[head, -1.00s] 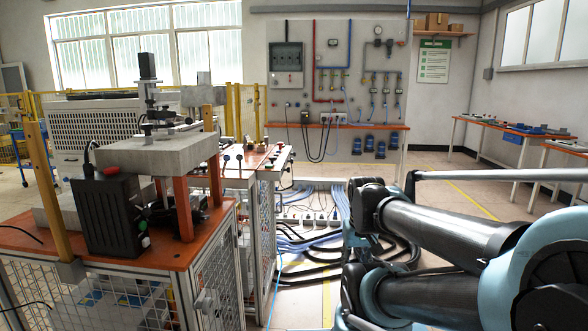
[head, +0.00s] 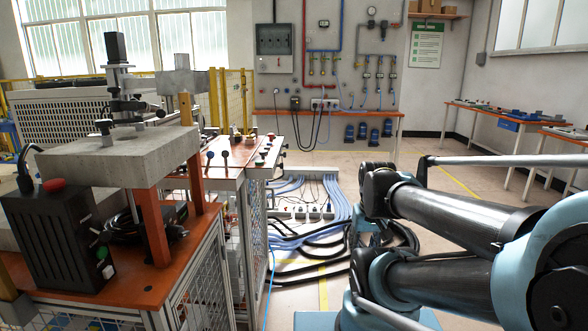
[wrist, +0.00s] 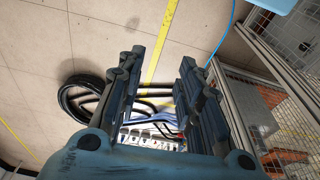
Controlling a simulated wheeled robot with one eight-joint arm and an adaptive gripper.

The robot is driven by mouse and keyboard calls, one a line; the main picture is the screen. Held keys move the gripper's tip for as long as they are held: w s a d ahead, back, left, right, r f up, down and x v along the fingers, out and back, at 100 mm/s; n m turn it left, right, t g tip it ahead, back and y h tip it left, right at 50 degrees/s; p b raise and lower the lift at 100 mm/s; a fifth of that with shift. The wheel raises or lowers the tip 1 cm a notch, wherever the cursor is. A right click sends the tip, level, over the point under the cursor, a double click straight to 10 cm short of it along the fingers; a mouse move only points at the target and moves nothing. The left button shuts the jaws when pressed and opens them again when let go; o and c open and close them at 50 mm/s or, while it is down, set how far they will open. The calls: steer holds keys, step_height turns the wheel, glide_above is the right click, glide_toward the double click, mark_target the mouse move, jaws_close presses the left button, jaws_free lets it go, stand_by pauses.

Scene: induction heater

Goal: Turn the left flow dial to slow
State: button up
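No dial marked as a flow dial can be made out at this size. Small knobs and buttons stand on the orange-topped control bench (head: 222,148) in the middle of the head view, and their markings are too small to read. Blue-handled fittings hang from pipes on the wall panel (head: 345,60) farther back. My gripper (wrist: 160,72) shows in the wrist view with its two fingers apart and nothing between them. It points down over floor and cables, away from any dial. In the head view my arm is folded at the right.
A heater bench (head: 130,285) with a concrete slab (head: 125,158) and a black box (head: 55,240) stands close at left. Black hoses (head: 310,255) and blue cables lie on the floor ahead. A mesh guard (wrist: 255,115) runs along the wrist view's right. Floor at right is fairly open.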

steer(key=shift+o, duration=0.3)
steer(key=shift+o, duration=0.7)
steer(key=shift+s+r, duration=0.2)
steer(key=shift+s, duration=0.1)
steer(key=w+a+r+m+g+y, duration=0.1)
steer(key=w+a+r+m+y, duration=0.35)
steer(key=w+a+r, duration=0.35)
steer(key=m+y, duration=0.8)
steer(key=y, duration=0.6)
glide_toward(280, 166)
steer(key=w+a, duration=0.1)
steer(key=a, duration=0.6)
steer(key=shift+w+g, duration=0.3)
steer(key=shift+w, duration=0.05)
